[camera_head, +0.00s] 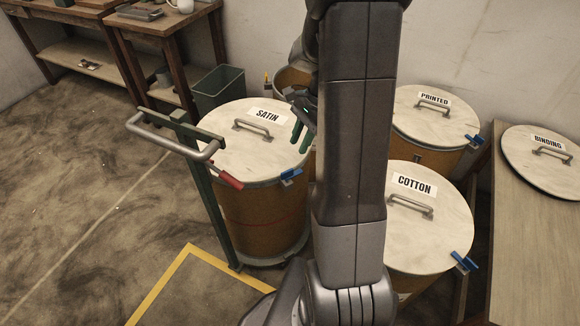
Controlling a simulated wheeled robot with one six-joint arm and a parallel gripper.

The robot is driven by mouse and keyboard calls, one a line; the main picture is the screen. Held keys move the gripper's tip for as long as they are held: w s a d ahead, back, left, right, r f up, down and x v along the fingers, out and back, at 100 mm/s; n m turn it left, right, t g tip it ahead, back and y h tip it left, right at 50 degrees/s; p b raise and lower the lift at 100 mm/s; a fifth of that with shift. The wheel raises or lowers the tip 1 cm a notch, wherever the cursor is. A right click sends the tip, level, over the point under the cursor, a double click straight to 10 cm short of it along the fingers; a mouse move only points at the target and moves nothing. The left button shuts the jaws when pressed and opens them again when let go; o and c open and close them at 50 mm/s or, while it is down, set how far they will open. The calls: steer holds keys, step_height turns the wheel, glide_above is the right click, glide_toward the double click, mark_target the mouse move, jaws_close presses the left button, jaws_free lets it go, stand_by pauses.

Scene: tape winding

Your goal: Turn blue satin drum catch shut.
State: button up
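The satin drum (262,212) is a tan drum with a pale lid (225,148) lying on it, labelled SATIN and fitted with a grey handle. Its blue catch (291,176) sits at the front right of the rim; I cannot tell its exact turn from here. My gripper (302,138) has green fingers and hangs over the right side of the lid, behind the catch and apart from it. The fingers show a gap with nothing between them. My arm hides the space right of the drum.
A green trolley frame (214,205) with a grey bar handle and a red lever (226,178) stands close against the drum's left front. Drums labelled PRINTED (428,158) and COTTON (428,250) stand right of my arm. A BINDING lid (540,175) lies on a bench at far right.

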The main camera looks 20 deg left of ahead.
mark_target(287, 171)
steer(key=b+x, duration=0.1)
steer(key=x, duration=0.8)
steer(key=shift+a+f, duration=0.1)
steer(key=shift+f, duration=0.2)
steer(key=shift+c, duration=0.4)
jaws_close()
